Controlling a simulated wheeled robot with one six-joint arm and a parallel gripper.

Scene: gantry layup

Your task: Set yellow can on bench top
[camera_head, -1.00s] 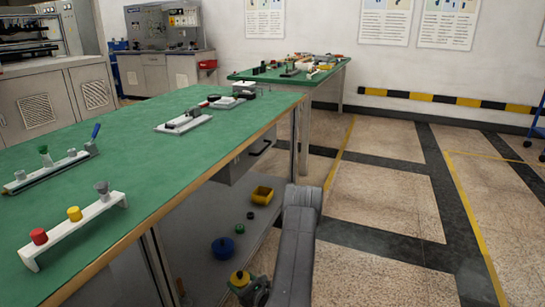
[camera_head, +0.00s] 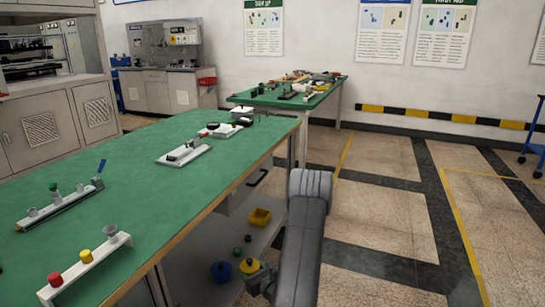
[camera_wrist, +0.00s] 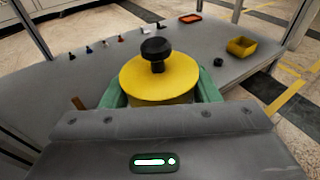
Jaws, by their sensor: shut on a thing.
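The yellow can (camera_wrist: 160,80) has a round yellow lid and a black knob. In the wrist view it sits between the green finger pads of my gripper (camera_wrist: 160,96), which is shut on it. In the head view the yellow can (camera_head: 249,266) shows small beside my grey arm, to the right of the bench's front edge and lower in the picture than the bench top. My gripper (camera_head: 262,281) is mostly hidden there by my arm. The green bench top (camera_head: 150,210) spreads across the left, with a wooden edge and a wide bare middle.
Holders with coloured knobs (camera_head: 85,264) and a grey fixture (camera_head: 184,154) stand on the bench top. The grey lower shelf (camera_wrist: 95,70) holds a yellow bin (camera_head: 259,217), a blue pot (camera_head: 221,272) and small pegs. A second green table (camera_head: 290,100) stands behind.

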